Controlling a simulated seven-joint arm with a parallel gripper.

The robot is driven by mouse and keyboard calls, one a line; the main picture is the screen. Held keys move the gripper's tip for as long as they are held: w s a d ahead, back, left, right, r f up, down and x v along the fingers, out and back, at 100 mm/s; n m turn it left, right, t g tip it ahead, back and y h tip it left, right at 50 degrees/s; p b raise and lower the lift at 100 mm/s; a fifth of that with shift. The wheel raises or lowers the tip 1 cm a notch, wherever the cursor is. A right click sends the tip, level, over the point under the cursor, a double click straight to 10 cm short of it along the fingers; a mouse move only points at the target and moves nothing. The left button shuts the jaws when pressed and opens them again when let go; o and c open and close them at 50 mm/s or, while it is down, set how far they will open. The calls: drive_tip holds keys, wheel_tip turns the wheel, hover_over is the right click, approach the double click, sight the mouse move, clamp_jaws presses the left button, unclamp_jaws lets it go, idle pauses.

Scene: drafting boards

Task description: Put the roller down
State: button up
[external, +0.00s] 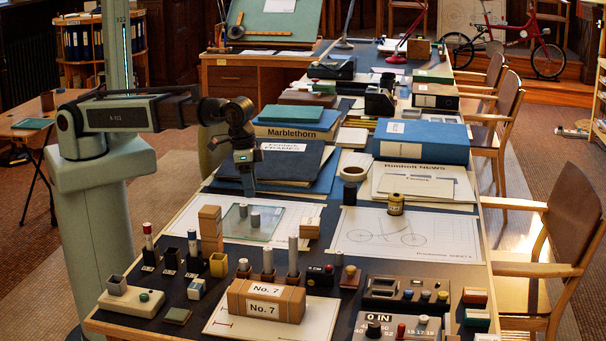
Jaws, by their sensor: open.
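My gripper (248,190) points down over the near left part of the long table. It is open, and I see nothing held between its fingers. Just below it, a small grey cylinder (255,220), which may be the roller, stands upright on a clear glass plate (236,231). A second, similar grey cylinder (243,210) stands beside it to the left. The fingertips look apart from both cylinders and slightly above them. The plate lies on a white drawing sheet (285,211).
Several upright pegs in holders and a box marked No. 7 (265,301) stand nearer. Books and a blue binder (421,141) lie behind. The bicycle drawing (408,240) to the right is mostly clear.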

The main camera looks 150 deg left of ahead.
drive_tip(key=shift+d+r, duration=0.15)
drive_tip(key=shift+r, duration=1.35)
drive_tip(key=shift+s, duration=0.1)
